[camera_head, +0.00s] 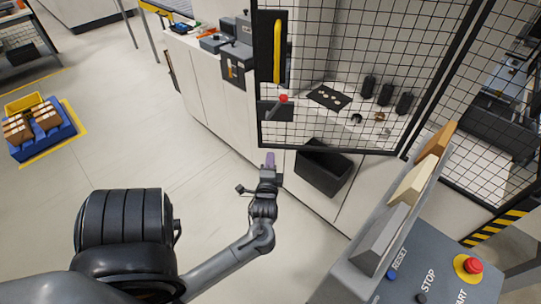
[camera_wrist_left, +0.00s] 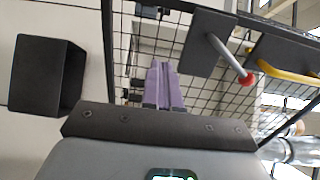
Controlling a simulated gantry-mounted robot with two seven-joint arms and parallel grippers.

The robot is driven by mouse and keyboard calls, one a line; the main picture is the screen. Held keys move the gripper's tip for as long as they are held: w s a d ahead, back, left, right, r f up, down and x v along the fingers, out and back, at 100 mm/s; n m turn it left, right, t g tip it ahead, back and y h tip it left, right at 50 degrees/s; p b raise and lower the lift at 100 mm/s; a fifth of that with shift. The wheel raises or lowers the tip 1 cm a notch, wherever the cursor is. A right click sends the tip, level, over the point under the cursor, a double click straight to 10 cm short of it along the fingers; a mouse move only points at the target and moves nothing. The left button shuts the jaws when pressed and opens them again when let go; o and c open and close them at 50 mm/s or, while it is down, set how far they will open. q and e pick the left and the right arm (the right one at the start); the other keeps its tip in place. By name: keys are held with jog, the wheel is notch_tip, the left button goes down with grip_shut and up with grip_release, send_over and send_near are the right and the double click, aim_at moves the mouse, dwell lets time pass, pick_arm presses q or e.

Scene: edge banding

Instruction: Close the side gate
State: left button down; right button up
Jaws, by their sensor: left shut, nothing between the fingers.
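The side gate (camera_head: 345,75) is a black-framed mesh panel in the upper middle of the head view. It stands at an angle to the mesh panel on its right. A yellow handle (camera_head: 277,52) runs upright near its left edge, with a red-knobbed lever (camera_head: 283,99) below it. My left gripper (camera_head: 270,158) is just below the gate's lower left corner, its purple fingers together and empty; I cannot tell whether it touches the frame. In the left wrist view the fingers (camera_wrist_left: 165,85) overlap the mesh, beside the lever's red knob (camera_wrist_left: 247,79) and the yellow handle (camera_wrist_left: 285,70). My right gripper is not in view.
A black open bin (camera_head: 322,172) is against the white bench (camera_head: 205,85), right of my left gripper. A grey control box (camera_head: 415,275) with buttons fills the lower right. A blue pallet (camera_head: 42,143) with cartons stands at far left. The floor between is clear.

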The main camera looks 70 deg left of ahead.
aim_at(274, 128)
pick_arm(q)
jog(key=x, duration=1.3)
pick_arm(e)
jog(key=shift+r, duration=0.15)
